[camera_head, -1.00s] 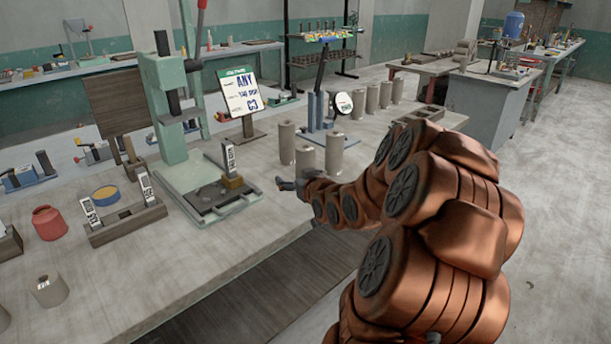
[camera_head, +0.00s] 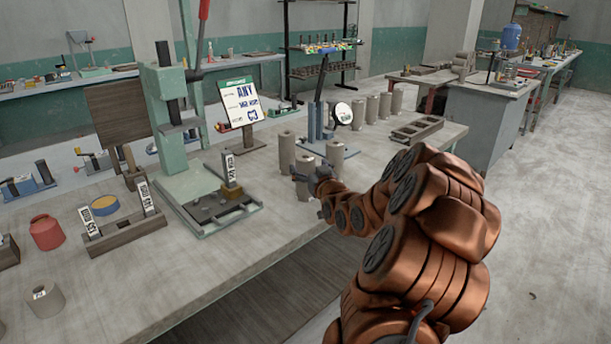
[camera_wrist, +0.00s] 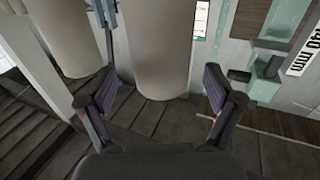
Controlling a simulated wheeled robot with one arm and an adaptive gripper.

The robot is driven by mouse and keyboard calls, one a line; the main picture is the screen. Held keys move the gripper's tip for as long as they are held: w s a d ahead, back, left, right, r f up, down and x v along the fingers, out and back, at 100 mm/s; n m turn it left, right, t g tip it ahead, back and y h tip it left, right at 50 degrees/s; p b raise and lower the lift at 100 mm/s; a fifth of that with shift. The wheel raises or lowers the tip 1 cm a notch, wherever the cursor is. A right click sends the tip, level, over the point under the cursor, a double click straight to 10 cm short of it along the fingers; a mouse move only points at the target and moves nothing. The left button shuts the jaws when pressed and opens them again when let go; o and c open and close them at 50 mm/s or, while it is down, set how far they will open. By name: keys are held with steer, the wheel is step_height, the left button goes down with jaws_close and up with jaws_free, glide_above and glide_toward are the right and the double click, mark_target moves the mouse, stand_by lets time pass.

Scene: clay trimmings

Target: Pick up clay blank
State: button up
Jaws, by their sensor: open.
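Grey clay blanks stand upright on the bench. Three are close to my gripper (camera_head: 303,178): a left blank (camera_head: 287,150), a right blank (camera_head: 335,157) and a nearest blank (camera_head: 304,162), whose lower part is partly hidden by my gripper. In the wrist view, one clay blank (camera_wrist: 158,45) stands between my open fingers (camera_wrist: 160,92), slightly beyond them, with gaps on both sides. A second blank (camera_wrist: 70,35) is just left of the left finger.
A green press (camera_head: 215,205) with a slotted base and a sign (camera_head: 240,103) stand to the left. More blanks (camera_head: 372,108) line the back. A wooden holder (camera_head: 125,228) and red pot (camera_head: 46,232) are at left.

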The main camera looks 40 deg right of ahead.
steer(key=shift+x, duration=1.35)
steer(key=shift+c, duration=0.3)
jaws_close()
